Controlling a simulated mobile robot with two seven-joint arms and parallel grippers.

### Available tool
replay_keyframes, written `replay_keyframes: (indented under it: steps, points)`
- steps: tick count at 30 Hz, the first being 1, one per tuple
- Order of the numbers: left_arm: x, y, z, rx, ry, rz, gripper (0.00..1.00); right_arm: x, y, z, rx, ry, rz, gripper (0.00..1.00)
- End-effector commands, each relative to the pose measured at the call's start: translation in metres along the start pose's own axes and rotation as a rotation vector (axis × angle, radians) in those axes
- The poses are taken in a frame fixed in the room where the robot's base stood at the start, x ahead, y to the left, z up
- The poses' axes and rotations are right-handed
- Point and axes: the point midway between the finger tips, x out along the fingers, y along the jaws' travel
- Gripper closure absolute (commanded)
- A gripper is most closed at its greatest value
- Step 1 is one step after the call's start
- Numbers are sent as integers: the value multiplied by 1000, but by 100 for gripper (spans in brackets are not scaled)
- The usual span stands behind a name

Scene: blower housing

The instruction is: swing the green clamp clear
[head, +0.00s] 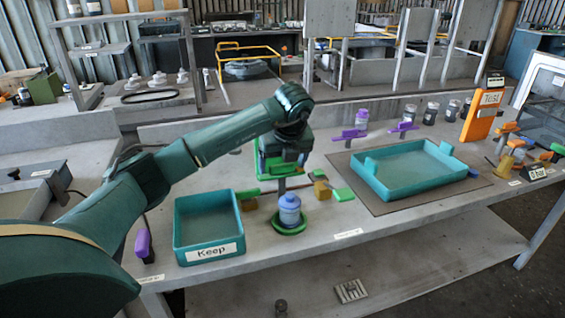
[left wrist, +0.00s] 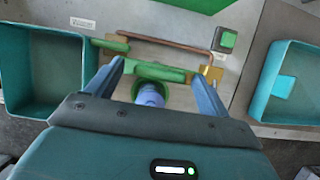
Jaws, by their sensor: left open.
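My left gripper (head: 283,180) points down over the bench's middle. Its two fingers (left wrist: 160,75) are apart in the left wrist view. A green bar (left wrist: 155,72), which looks like the clamp, lies crosswise between the fingers, with no clear sign of contact. Its right end is near a brass-coloured block (left wrist: 212,75). A blue jar (head: 289,210) stands on a green round dish (head: 290,228), just in front of the gripper. The jar also shows below the bar in the wrist view (left wrist: 150,95). My gripper hides part of the clamp area in the head view. My right gripper is not seen.
A teal tray marked Keep (head: 208,228) stands left of the jar. A larger teal tray (head: 410,168) sits on a dark mat to the right. A copper-coloured rod (left wrist: 160,45) runs behind the green bar. Purple-handled clamps (head: 350,135) stand behind. Bare bench lies front right.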

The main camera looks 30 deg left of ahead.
Motion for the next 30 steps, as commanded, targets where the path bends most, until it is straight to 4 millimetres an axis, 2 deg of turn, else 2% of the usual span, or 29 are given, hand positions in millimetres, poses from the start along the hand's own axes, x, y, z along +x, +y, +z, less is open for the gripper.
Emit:
replay_keyframes:
  steps: [5, 15, 18, 22, 30]
  points:
    - [-30, -1, 1, 1, -4, -6, 20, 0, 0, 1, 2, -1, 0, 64]
    - [-103, -1, 1, -1, -3, -5, 20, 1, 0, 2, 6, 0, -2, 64]
    - [-119, 0, 3, 0, -5, -4, 20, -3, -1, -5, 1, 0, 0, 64]
    - [-127, 0, 2, -1, -3, -2, 20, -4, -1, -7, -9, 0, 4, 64]
    - [-128, 0, 0, -1, -1, -1, 20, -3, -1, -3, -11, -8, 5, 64]
